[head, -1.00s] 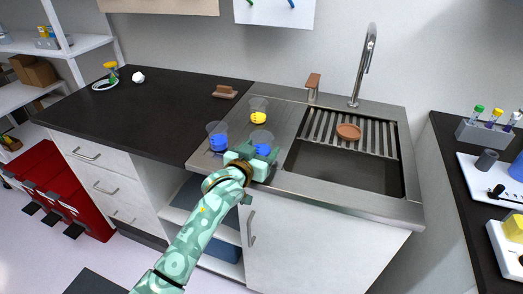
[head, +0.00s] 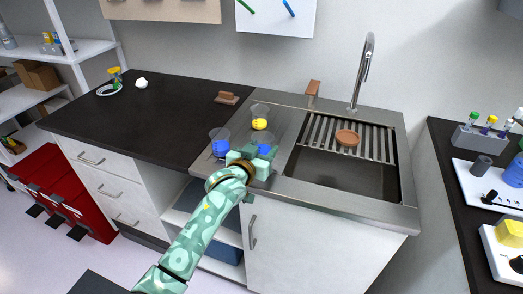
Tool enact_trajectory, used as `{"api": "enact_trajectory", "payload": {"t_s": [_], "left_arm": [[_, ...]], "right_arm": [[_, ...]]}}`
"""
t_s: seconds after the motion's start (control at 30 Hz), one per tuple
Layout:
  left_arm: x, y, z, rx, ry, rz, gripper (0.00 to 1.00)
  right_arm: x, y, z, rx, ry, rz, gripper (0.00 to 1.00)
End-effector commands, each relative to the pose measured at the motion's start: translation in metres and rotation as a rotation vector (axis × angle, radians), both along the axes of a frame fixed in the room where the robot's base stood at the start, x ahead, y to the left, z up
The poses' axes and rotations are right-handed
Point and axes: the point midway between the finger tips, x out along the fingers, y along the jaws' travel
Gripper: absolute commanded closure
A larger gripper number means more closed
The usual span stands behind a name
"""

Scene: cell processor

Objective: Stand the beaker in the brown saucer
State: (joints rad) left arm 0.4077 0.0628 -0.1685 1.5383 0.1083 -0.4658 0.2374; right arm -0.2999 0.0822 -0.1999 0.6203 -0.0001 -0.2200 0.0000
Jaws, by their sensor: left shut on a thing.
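The brown saucer (head: 347,138) lies on the slatted rack over the sink, at its back. My left gripper (head: 260,160) is at the front of the steel drainboard, shut on a beaker with blue contents (head: 266,150); the gripper hides most of that beaker. A second beaker with blue contents (head: 220,146) stands just left of the gripper. A beaker with yellow contents (head: 259,121) stands behind it on the drainboard. My right gripper is not in view.
The tap (head: 358,75) rises behind the sink basin (head: 340,180). A brown dispenser (head: 312,92) stands at the back edge. The dark counter (head: 150,115) at left is mostly clear. A tube rack (head: 480,138) stands on the right counter.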

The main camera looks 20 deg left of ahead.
Motion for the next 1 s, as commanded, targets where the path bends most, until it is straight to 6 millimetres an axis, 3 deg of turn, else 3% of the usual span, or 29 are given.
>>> {"api": "enact_trajectory", "payload": {"t_s": [0.07, 0.33, 0.37, 0.5, 0.67, 0.77, 1.0], "left_arm": [[0.0, 0.0, 0.012, 0.0, -0.004, 0.0, 0.87], [0.0, 0.0, 0.008, 0.0, 0.0, 0.0, 0.87], [0.0, 0.0, 0.008, 0.0, 0.0, 0.0, 0.56], [0.0, 0.0, 0.008, 0.0, 0.0, 0.0, 0.91], [-0.01, -0.002, 0.009, 0.001, 0.0, -0.001, 0.91], [-0.036, -0.007, 0.012, 0.001, 0.0, 0.0, 0.91], [-0.145, -0.002, 0.044, 0.001, 0.002, 0.053, 0.91]], "right_arm": [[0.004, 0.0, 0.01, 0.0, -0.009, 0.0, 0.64], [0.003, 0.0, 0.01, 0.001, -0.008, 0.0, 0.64], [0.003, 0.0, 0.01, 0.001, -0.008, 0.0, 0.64], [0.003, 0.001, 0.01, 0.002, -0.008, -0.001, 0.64], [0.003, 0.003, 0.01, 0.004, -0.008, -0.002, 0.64], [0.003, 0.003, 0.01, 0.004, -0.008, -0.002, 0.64], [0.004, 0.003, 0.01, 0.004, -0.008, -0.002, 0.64]]}}
